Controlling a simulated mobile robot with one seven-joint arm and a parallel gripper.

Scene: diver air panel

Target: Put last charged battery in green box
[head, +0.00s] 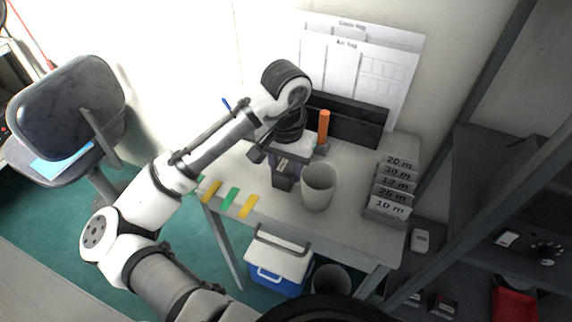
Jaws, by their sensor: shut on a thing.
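My gripper (283,165) is above the white table, just left of a grey cup. It is shut on a dark block (283,181) that looks like a battery, though my wrist and fingers hide part of it. I cannot tell its charge from this view. I see no clear green box. Green and yellow strips (230,197) lie along the table's front left edge.
The grey cup (318,186) stands close to my gripper, with an upright orange cylinder (323,127) behind it. A rack of depth cards (388,205) stands at the table's right. A blue-and-white cooler (279,266) and dark bin (331,281) are below. A red tray (514,304) sits lower right.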

